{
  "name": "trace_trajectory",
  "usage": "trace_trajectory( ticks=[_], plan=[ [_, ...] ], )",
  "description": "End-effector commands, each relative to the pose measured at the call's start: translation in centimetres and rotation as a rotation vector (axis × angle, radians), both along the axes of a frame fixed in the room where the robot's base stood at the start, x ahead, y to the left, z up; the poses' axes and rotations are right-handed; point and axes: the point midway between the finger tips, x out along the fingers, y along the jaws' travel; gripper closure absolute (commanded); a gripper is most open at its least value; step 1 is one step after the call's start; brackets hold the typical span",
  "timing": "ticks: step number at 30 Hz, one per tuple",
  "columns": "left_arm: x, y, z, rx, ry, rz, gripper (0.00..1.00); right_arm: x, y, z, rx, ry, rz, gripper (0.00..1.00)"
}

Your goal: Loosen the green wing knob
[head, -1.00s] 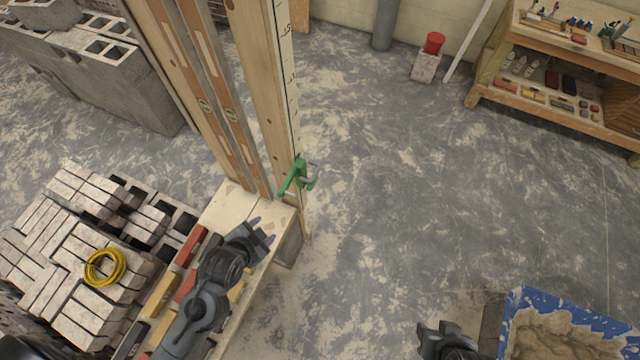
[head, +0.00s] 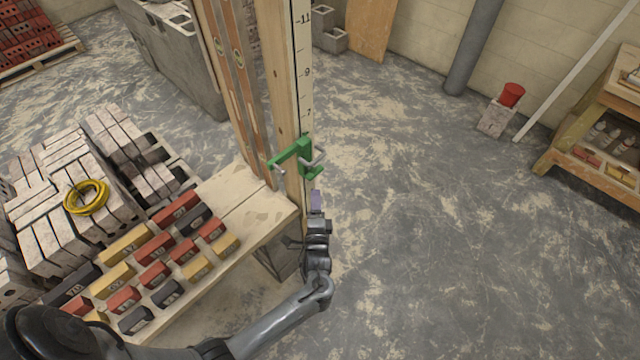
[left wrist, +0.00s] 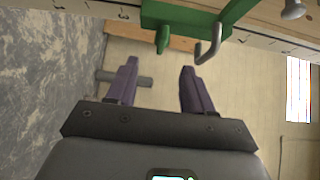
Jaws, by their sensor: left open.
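A green clamp (head: 292,152) is fixed on the upright wooden post with the marked scale. A green wing knob (head: 312,173) shows at its lower right side, beside a grey bent rod. In the left wrist view the clamp (left wrist: 185,17) is at the top, with the green knob (left wrist: 162,40) hanging below it and a grey hook to its right. My left gripper (head: 316,199) is just below the knob in the head view. In the left wrist view its purple fingers (left wrist: 158,72) are open and empty, with the knob beyond the gap and apart from them. My right gripper is out of view.
The wooden post (head: 277,80) stands at the end of a bench (head: 225,196) carrying several coloured blocks. Stacked bricks with a yellow coil (head: 86,197) are at left. Floor right of the post is clear.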

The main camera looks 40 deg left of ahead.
Motion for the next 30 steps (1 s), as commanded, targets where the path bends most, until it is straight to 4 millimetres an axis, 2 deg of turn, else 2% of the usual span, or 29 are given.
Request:
trace_trajectory(
  ticks=[8,21,30],
  plan=[
    [2.4,1.3,0.3,-0.001,-0.016,-0.002,0.48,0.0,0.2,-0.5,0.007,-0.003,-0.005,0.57],
    [7.6,5.6,0.2,-0.001,-0.014,0.000,0.48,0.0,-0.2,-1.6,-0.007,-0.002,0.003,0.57],
    [8.9,6.7,0.3,-0.002,-0.015,-0.001,0.48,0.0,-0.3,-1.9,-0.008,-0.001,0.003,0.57]
  ],
)
